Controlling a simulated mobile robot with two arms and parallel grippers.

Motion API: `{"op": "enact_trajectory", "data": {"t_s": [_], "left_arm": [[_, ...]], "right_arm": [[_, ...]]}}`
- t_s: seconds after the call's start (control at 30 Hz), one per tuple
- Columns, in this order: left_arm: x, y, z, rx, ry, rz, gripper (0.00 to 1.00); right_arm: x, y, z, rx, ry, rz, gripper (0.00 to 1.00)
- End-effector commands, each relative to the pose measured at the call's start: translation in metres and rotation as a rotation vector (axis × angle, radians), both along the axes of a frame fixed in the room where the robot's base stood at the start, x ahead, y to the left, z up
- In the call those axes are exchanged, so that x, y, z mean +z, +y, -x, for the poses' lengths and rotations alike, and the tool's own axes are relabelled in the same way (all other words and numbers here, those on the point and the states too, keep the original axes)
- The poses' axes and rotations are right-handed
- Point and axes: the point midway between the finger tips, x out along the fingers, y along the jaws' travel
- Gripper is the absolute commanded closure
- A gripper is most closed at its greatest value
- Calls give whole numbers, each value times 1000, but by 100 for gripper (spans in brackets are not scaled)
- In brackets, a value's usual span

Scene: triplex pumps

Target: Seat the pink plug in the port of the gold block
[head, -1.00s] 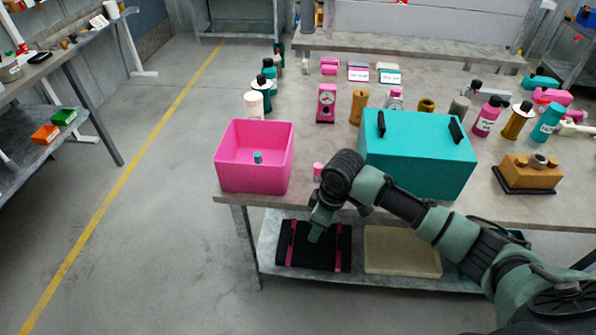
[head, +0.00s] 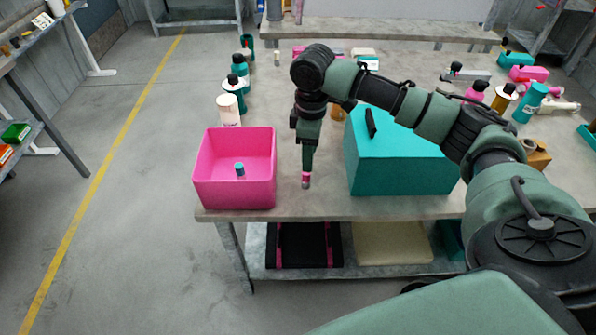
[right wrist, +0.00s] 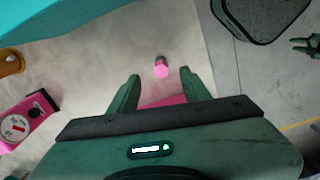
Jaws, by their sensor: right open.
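The small pink plug (head: 306,182) stands on the table between the pink bin and the teal box. My right gripper (head: 306,172) points down over it, and the fingertips overlap its top in the head view. In the right wrist view the plug (right wrist: 161,68) shows between the spread fingertips (right wrist: 159,75) of my right gripper, with gaps on both sides. The gold block (head: 540,158) is at the right of the table, mostly hidden behind my right arm; its port cannot be made out. What looks like my left gripper (right wrist: 305,45) shows small at the right wrist view's edge.
The pink bin (head: 212,192) holds a small teal-topped item (head: 240,171). The teal box (head: 400,165) stands close on the right. Several bottles stand at the back left and right. The table's front edge is close to the plug.

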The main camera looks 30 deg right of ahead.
Motion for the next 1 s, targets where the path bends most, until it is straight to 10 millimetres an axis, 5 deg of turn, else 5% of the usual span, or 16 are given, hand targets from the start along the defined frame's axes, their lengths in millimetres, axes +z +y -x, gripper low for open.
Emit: {"op": "enact_trajectory", "data": {"t_s": [0.5, 0.83, 1.0], "left_arm": [[9, 2, 24, 0, 34, -3, 64], [10, 0, 9, 0, 12, -1, 64], [10, 0, 9, 0, 12, -1, 64]], "right_arm": [[-66, 6, -8, 1, 3, 1, 53], [-75, 6, -9, 1, 1, 1, 53], [-74, 6, -8, 1, 1, 1, 100]]}}
